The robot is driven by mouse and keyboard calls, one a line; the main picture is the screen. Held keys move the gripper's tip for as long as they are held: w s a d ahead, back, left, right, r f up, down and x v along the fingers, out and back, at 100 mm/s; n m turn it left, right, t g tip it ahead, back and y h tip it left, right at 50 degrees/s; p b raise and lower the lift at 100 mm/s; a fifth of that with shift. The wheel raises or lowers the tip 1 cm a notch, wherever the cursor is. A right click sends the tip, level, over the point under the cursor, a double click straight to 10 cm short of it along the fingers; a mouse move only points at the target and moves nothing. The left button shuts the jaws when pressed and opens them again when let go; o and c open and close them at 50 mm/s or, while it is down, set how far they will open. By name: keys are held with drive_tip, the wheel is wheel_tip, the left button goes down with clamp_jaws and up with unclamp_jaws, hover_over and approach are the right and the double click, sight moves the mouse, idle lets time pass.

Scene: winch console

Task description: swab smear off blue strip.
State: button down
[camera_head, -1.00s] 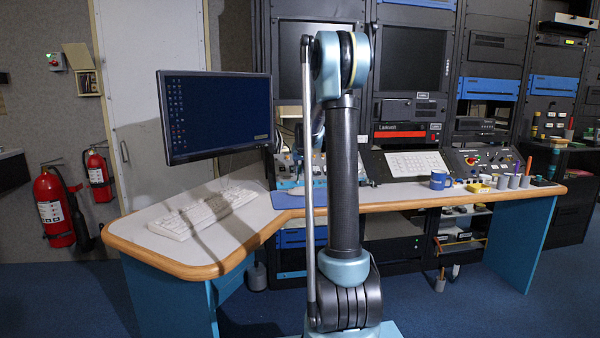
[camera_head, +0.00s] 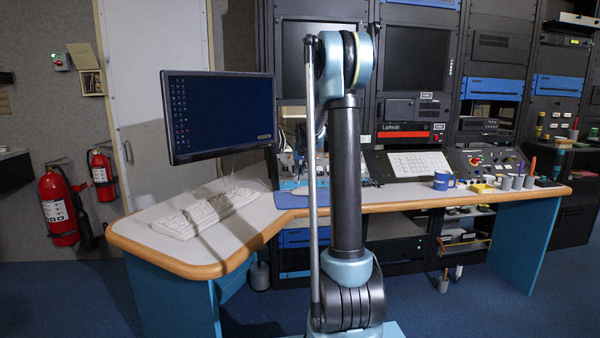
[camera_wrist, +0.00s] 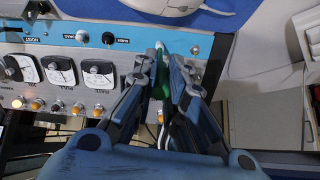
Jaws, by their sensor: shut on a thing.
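In the wrist view my gripper (camera_wrist: 162,57) is shut on a slim green tool (camera_wrist: 158,88), likely the swab. Its pale end shows between the fingertips; the rest is partly hidden by the fingers. The fingertips are over or at the light blue strip (camera_wrist: 60,38) along the top of the gauge panel. I cannot tell if the tip touches it. I cannot make out the smear; the fingers and the tip cover that part of the strip. In the head view my own arm hides the gripper.
Gauges (camera_wrist: 60,72), knobs and lit lamps (camera_wrist: 36,104) are left of my fingers. A white mouse (camera_wrist: 165,5) lies on a blue mat (camera_wrist: 222,18) beyond the panel.

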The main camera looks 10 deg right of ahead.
drive_tip(key=shift+a, duration=0.55)
drive_tip(key=shift+a, duration=0.35)
drive_tip(key=shift+d, duration=0.1)
drive_tip(key=shift+d, duration=0.5)
idle(0.4)
drive_tip(key=shift+d, duration=0.5)
